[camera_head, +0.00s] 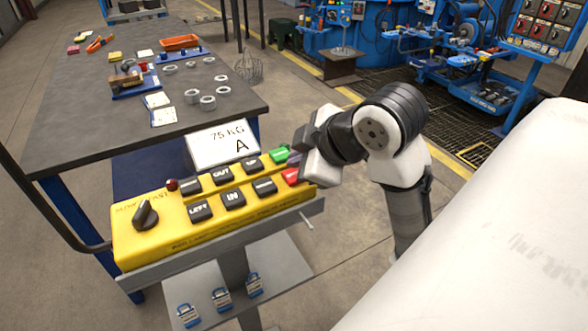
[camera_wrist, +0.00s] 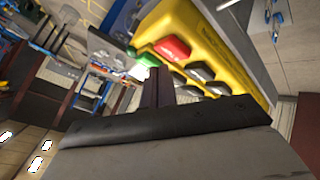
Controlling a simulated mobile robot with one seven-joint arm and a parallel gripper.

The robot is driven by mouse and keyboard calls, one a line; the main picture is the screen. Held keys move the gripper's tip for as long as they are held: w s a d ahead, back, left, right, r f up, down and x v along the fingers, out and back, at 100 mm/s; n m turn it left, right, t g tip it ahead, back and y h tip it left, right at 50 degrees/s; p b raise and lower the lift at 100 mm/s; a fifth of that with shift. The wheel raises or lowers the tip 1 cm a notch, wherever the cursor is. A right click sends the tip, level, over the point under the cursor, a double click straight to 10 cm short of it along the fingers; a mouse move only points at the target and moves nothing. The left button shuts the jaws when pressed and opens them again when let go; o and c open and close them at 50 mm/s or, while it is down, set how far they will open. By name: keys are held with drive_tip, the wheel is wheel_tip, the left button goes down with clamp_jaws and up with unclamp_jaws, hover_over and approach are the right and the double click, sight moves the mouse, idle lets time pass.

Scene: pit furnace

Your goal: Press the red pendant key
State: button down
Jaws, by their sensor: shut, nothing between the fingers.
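The yellow pendant (camera_head: 150,245) sits on a grey stand, with a dark rotary knob and two rows of dark keys. The red key (camera_head: 290,176) is at the right end of its lower row, and the green key (camera_head: 279,156) is at the right end of the upper row. My gripper (camera_head: 296,157) is at the pendant's right end, close to both keys. In the wrist view the red key (camera_wrist: 173,48) and green key (camera_wrist: 149,60) lie just beyond my shut, empty fingers (camera_wrist: 158,82). I cannot tell whether the fingertips touch a key.
A card reading "75 KG A" (camera_head: 222,146) stands behind the pendant. A dark workbench (camera_head: 90,110) with nuts, tools and an orange tray (camera_head: 180,42) is at the back left. Blue machinery (camera_head: 350,45) stands at the back.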

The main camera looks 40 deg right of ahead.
wheel_tip(320, 180, up, 5)
drive_tip(key=p, duration=0.4)
idle(1.3)
